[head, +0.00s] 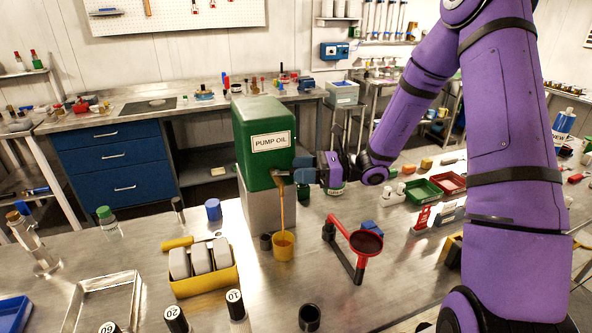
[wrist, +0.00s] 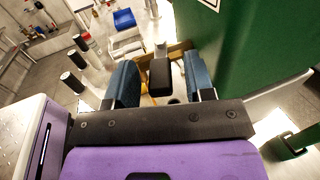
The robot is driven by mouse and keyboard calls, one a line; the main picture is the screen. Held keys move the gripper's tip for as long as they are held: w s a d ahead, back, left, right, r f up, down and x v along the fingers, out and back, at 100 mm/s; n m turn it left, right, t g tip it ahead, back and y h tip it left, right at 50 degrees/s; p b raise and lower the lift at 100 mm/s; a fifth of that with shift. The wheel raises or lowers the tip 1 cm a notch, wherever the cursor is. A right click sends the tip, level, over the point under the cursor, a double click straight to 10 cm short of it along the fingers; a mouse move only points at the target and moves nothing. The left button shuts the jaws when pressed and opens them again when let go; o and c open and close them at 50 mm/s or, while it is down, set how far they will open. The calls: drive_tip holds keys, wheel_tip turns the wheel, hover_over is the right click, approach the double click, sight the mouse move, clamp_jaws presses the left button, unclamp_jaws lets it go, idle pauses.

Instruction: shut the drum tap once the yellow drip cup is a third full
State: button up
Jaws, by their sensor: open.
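The green pump oil drum (head: 262,140) stands on a metal block on the bench. A thin amber stream (head: 283,212) runs from its tap (head: 280,176) down into the yellow drip cup (head: 283,247). The oil level inside the cup cannot be made out. My gripper (head: 303,170) is at the tap, on the drum's right front. In the wrist view my gripper (wrist: 161,82) is open, its two blue fingers on either side of the black tap handle (wrist: 160,76), with gaps visible. The cup is mostly hidden there.
A red funnel on a stand (head: 366,243) is right of the cup. A yellow holder with grey blocks (head: 204,283) is to the left. A dark small cup (head: 265,242) sits beside the drip cup. Black-capped weights (head: 235,303) and a dark cylinder (head: 309,316) stand in front.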

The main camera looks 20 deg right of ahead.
drive_tip(key=shift+x, duration=0.8)
drive_tip(key=shift+c, duration=0.2)
clamp_jaws()
drive_tip(key=shift+w+n+g+y, duration=0.15)
drive_tip(key=shift+w+n+g, duration=0.1)
drive_tip(key=shift+n+g, duration=0.55)
drive_tip(key=shift+w+n+g+y, duration=0.1)
drive_tip(key=shift+w+n+g, duration=0.25)
drive_tip(key=shift+g, duration=0.7)
drive_tip(key=shift+w+n+g+y, duration=0.1)
drive_tip(key=shift+n+g+y, duration=0.05)
drive_tip(key=shift+n+g, duration=0.65)
drive_tip(key=shift+o, duration=0.2)
unclamp_jaws()
drive_tip(key=shift+d, duration=0.15)
